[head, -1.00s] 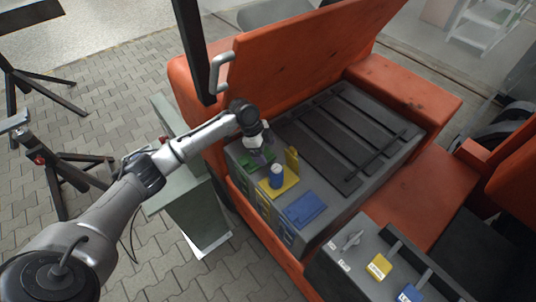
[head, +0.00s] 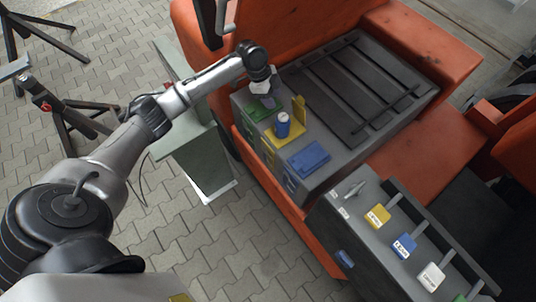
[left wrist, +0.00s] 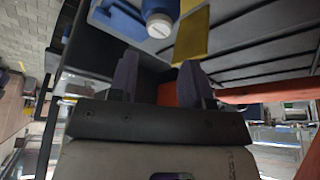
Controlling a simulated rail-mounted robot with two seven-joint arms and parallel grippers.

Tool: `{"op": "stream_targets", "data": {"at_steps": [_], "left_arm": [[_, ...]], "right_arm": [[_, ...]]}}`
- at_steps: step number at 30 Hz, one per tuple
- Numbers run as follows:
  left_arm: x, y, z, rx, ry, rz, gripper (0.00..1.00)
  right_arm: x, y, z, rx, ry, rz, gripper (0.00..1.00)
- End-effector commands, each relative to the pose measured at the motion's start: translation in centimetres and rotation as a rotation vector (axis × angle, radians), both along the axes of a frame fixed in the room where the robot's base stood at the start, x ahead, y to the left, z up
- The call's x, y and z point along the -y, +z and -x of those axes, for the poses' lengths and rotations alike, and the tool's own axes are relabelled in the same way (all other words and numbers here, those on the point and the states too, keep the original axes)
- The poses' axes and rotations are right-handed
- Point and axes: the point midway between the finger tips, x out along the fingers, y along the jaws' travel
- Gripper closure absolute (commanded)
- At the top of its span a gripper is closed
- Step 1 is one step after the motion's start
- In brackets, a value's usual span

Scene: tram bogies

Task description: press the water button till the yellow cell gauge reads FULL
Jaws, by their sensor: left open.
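A blue bottle with a pale cap (head: 283,125) stands on the yellow cell (head: 291,137) of the grey battery box; it also shows in the left wrist view (left wrist: 160,22). A raised yellow flap (head: 299,108) is beside it. My left gripper (head: 267,100) is over the green cell (head: 257,112), just behind the bottle. In the left wrist view my left gripper (left wrist: 158,78) is open, with nothing between its fingers. Coloured strips mark the box's front side, one of them yellow (head: 268,157); no gauge reading is legible. I cannot identify the water button. My right gripper is not in view.
A blue cell lid (head: 309,157) lies nearer on the box. A dark grey panel (head: 372,250) at lower right carries a lever (head: 354,190) and yellow, blue, white and green labelled blocks. Orange bodywork (head: 420,140) surrounds the box. A grey-green cabinet (head: 200,165) stands at left.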

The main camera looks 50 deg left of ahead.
Motion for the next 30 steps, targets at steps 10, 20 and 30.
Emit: {"op": "stream_targets", "data": {"at_steps": [10,20,30], "left_arm": [[0.01,-0.01,-0.01,0.000,0.000,0.000,0.89],[0.01,-0.01,-0.01,0.000,0.000,0.000,1.00],[0.00,0.00,0.00,0.000,0.000,0.000,1.00]], "right_arm": [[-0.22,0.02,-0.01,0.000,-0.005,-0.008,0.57],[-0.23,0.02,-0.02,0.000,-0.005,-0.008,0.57],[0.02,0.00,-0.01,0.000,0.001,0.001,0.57]]}}
